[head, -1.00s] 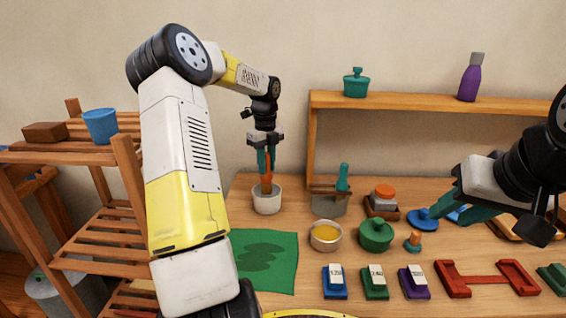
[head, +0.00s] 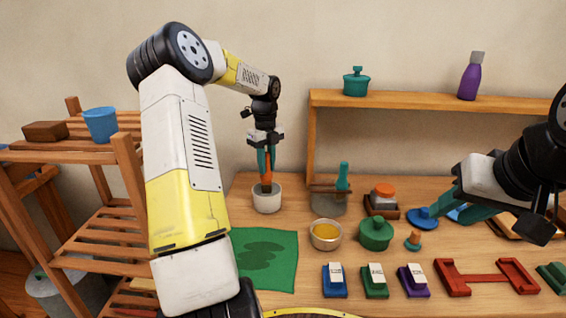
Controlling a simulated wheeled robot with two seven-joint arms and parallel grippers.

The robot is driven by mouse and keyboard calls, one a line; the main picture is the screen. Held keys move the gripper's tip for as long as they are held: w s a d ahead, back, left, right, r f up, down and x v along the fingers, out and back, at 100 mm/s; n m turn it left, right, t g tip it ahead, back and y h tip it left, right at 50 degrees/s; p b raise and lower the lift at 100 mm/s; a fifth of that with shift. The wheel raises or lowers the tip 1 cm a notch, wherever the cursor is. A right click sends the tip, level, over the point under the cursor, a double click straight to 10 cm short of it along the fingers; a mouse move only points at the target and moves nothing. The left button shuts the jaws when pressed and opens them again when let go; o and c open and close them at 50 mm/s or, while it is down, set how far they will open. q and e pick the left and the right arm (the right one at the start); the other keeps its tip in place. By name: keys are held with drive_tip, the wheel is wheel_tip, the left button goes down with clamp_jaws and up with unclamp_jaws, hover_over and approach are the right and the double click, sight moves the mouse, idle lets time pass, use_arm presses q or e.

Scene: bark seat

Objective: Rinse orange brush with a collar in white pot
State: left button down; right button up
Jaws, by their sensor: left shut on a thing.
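The white pot (head: 267,204) stands upright at the back left of the table. My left gripper (head: 266,172) is above the pot, pointing down, its teal fingers shut on the orange brush (head: 268,173). The brush is upright and its lower end is inside the pot, hidden by the rim. I cannot make out the collar at this size. My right gripper (head: 457,216) is at the right, low over the table, with its teal fingers apart and nothing visible held.
A green cloth (head: 265,262) lies in front of the pot. A bowl of yellow stuff (head: 326,236), a green lidded pot (head: 376,234) and a blue round thing (head: 423,220) stand to the right. A wooden rack (head: 105,225) is at the left.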

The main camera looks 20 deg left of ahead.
use_arm(q)
drive_tip(key=shift+f, duration=0.1)
drive_tip(key=shift+r, duration=3.55)
drive_tip(key=shift+s, duration=0.1)
